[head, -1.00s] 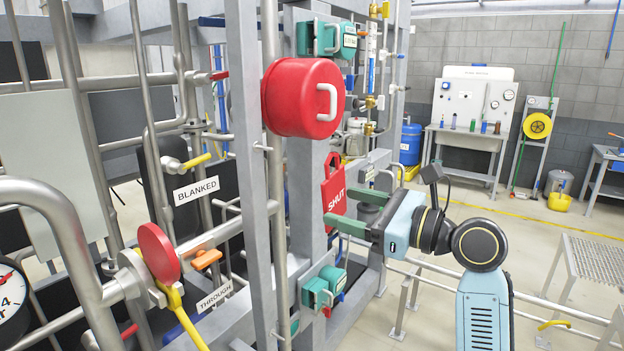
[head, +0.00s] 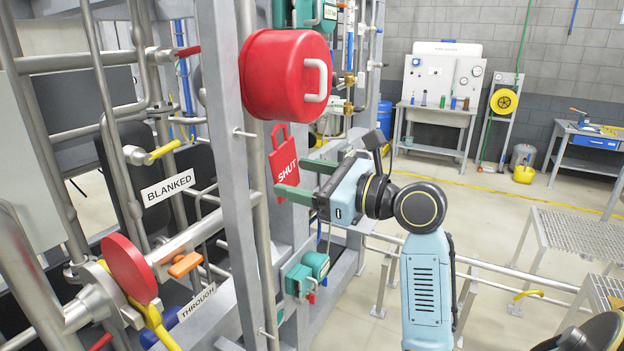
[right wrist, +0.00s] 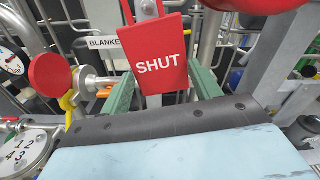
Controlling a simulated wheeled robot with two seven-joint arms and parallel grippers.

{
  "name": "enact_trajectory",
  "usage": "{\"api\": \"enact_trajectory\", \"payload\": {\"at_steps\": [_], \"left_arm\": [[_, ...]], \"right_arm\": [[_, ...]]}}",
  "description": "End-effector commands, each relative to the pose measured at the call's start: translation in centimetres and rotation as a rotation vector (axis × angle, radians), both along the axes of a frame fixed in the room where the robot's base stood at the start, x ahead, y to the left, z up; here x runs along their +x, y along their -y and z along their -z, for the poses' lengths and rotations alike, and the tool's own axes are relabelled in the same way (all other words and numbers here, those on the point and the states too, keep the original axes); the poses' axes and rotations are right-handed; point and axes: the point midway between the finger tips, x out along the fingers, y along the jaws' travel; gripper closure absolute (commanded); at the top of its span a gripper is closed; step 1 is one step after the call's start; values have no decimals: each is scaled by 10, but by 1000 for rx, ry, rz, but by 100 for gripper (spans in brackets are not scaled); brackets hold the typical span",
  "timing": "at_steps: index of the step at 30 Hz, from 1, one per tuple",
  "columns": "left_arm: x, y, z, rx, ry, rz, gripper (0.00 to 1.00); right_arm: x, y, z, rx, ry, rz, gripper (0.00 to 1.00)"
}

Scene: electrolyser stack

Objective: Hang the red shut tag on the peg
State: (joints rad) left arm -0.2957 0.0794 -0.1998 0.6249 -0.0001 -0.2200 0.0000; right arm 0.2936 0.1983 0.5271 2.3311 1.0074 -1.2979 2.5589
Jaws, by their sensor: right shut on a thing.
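The red SHUT tag (head: 285,172) is held upright in front of the grey frame, below the big red cylinder; it also shows face-on in the right wrist view (right wrist: 157,64). A loop opening shows at its top. My right gripper (head: 290,182) is shut on the tag near its lower part, and its green fingers flank the tag in the right wrist view (right wrist: 157,88). My left gripper is not in view.
The red cylinder (head: 286,75) with a pale handle juts out above the tag. Grey uprights (head: 231,150) and pipes stand close on the left. A teal clamp-like block (head: 306,275) sits below. The floor (head: 450,215) to the right is mostly open.

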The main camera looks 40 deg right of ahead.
Motion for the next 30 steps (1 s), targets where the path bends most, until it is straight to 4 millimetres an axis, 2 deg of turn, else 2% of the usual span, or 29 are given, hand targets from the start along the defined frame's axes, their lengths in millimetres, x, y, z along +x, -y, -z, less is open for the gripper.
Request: {"api": "enact_trajectory", "payload": {"at_steps": [3,15,30], "left_arm": [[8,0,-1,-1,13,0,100],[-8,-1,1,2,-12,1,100],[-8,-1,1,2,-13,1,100]], "right_arm": [[7,-4,1,0,1,-2,56],[29,-13,3,0,0,-2,56],[54,-23,9,0,0,-1,56]]}}
